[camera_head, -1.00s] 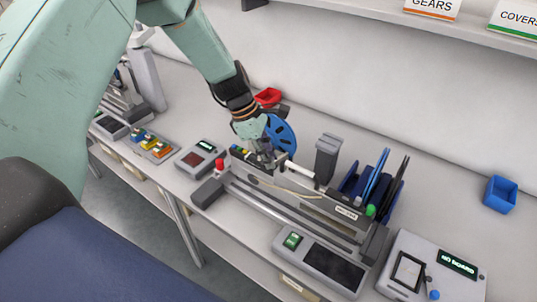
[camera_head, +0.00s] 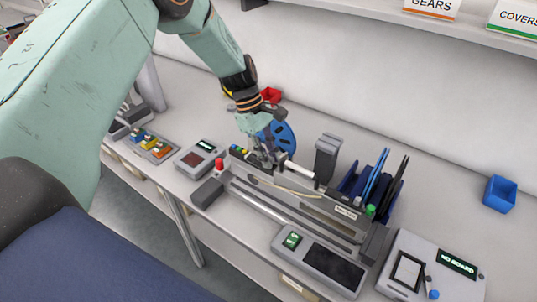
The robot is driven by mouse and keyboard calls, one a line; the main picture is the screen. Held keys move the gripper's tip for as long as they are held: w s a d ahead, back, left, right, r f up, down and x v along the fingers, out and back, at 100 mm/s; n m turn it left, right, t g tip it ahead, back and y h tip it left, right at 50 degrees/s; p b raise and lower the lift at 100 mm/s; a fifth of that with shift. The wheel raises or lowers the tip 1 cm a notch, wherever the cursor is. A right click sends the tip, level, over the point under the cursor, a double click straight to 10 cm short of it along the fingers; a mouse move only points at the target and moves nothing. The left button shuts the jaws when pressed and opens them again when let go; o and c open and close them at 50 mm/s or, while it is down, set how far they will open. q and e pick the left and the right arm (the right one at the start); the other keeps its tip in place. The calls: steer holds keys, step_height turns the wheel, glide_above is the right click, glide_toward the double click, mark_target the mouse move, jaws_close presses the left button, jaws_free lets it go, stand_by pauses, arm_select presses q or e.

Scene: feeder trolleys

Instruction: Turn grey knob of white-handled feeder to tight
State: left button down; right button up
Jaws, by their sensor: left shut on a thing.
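The white-handled feeder (camera_head: 299,172) sits at the back of the grey feeder trolley, its white handle pointing right and down. A blue reel (camera_head: 281,138) stands behind it. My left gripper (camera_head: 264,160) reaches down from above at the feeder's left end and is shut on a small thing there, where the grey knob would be. The fingers hide the knob, so its setting cannot be read. My right gripper is not in view.
A red-topped button (camera_head: 219,164) stands left of the trolley rail (camera_head: 280,207). A blue bin (camera_head: 500,194) and a red bin (camera_head: 271,95) stand at the back. Free bench lies between the rack and blue bin.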

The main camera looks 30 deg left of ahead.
arm_select(q)
steer(key=m, duration=0.1)
steer(key=m+g, duration=0.1)
steer(key=m, duration=0.1)
steer(key=shift+w+m+y+b, duration=0.2)
steer(key=shift+m+y+b, duration=0.1)
steer(key=shift+y, duration=0.1)
steer(key=shift+m+g+y+b, duration=0.3)
steer(key=shift+m+g, duration=0.4)
steer(key=shift+m, duration=1.1)
steer(key=shift+r, duration=0.1)
steer(key=c, duration=1.2)
jaws_free()
steer(key=shift+d, duration=0.1)
steer(key=v, duration=1.2)
